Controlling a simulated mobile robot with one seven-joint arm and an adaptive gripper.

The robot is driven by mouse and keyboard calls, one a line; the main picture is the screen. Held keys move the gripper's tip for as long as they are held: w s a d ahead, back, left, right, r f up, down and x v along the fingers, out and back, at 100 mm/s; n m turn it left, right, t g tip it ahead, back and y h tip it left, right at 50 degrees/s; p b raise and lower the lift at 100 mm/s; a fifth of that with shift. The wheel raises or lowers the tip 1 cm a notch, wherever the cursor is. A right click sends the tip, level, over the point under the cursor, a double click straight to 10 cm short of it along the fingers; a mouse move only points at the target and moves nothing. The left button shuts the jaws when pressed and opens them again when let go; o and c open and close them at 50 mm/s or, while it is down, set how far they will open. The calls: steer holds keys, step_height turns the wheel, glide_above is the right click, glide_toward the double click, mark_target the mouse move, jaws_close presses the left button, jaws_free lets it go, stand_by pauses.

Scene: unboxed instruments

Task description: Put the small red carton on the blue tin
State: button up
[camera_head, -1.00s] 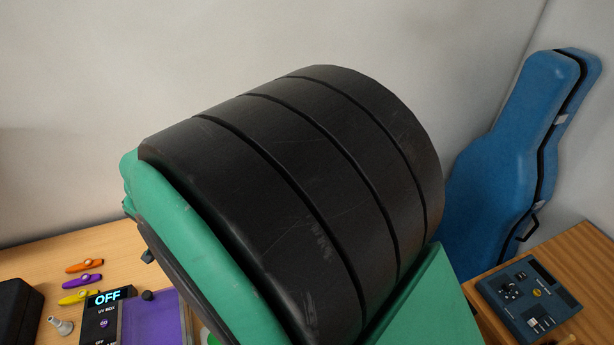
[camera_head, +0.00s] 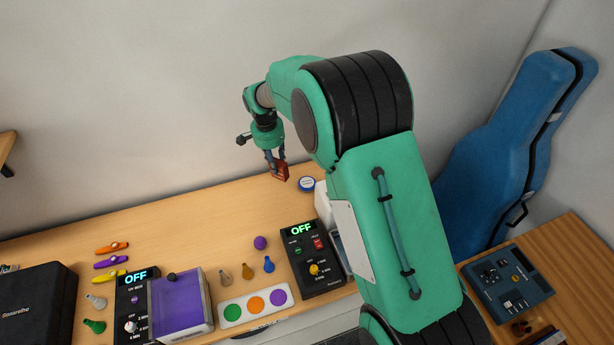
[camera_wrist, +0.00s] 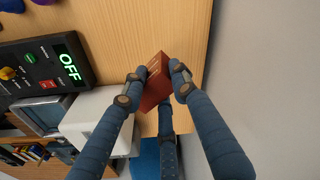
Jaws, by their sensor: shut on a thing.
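The small red carton (camera_head: 282,172) is held between the fingertips of my gripper (camera_head: 276,158), over the back part of the wooden desk. In the wrist view the carton (camera_wrist: 155,82) sits tilted between the fingers of my gripper (camera_wrist: 158,80), which are shut on it. The blue tin (camera_head: 307,184), round with a pale label on top, stands near the desk's back edge, just right of the carton in the head view. The carton is apart from the tin. I cannot make out the tin in the wrist view.
A black box with an OFF display (camera_head: 313,260) and a white object (camera_head: 323,207) stand close to the tin, partly behind my arm. The desk's back left is clear.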

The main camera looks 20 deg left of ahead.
steer(key=w+d+r+m+g+p, duration=0.1)
steer(key=w+d+r+m+p, duration=0.1)
steer(key=w+d, duration=0.5)
steer(key=shift+w+m+p, duration=0.85)
steer(key=shift+w+m, duration=0.05)
steer(key=shift+w, duration=0.15)
glide_above(305, 181)
step_height(305, 181, down, 6)
steer(key=shift+f+p, duration=0.15)
steer(key=shift+p, duration=0.15)
steer(key=shift+w+f, duration=0.1)
steer(key=shift+f, duration=1.8)
steer(key=shift+f, duration=0.1)
